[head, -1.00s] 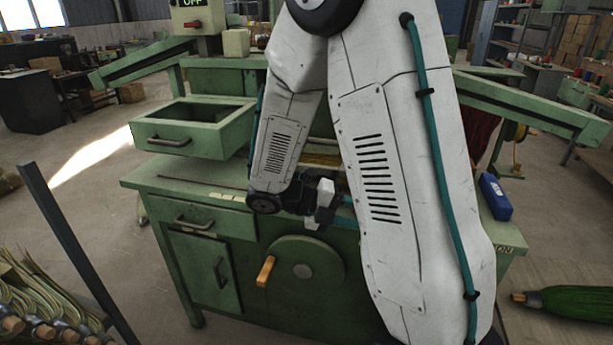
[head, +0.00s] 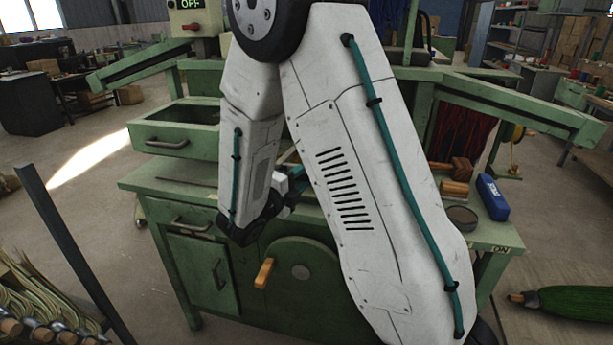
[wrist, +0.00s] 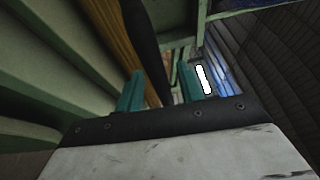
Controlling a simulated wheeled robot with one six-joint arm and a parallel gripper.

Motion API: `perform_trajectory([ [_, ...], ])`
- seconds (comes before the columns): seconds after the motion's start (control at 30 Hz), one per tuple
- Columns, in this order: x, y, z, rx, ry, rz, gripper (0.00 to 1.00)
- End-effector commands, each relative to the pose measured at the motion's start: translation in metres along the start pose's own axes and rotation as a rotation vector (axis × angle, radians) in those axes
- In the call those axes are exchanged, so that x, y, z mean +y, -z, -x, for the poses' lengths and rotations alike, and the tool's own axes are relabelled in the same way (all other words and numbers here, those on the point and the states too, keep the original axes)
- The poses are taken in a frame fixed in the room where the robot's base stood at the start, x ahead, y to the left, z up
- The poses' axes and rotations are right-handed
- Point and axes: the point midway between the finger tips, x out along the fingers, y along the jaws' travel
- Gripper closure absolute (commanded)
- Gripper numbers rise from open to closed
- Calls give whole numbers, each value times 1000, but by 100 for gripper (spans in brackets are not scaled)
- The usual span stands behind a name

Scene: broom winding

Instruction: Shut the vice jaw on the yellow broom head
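My gripper (head: 290,185) is over the middle of the green workbench (head: 165,185), partly hidden by my arm in the head view. In the wrist view my gripper (wrist: 160,70) has its two teal fingers apart. A dark bar (wrist: 148,45) runs lengthwise through the view, in line with the gap between them; I cannot tell whether they touch it. A yellow-brown strip (wrist: 108,35) runs along the bar's left side; I cannot tell whether it is the broom head. I cannot make out the vice jaw for certain, and my arm hides the bench middle in the head view.
An open drawer box (head: 175,130) stands at the bench's left. A round plate with a wooden crank handle (head: 264,273) is on its front. A blue box (head: 493,197), a wooden block (head: 454,189) and a round tin (head: 461,217) sit at the right. A dark post (head: 70,245) stands front left.

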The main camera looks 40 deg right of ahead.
Motion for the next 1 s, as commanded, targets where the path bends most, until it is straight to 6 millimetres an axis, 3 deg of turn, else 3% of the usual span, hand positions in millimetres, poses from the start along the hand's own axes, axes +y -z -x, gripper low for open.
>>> perform_trajectory([
  [0.33,0,0,-6,0,0,0,62],
  [0.47,0,0,-6,0,0,0,95],
  [0.5,0,0,-6,0,0,0,100],
  [0.67,2,0,-5,-1,-1,1,100],
  [0.83,28,-2,0,-4,-6,8,100],
  [0.9,27,-2,1,-4,-8,6,96],
  [1.0,41,0,2,-4,-9,12,100],
])
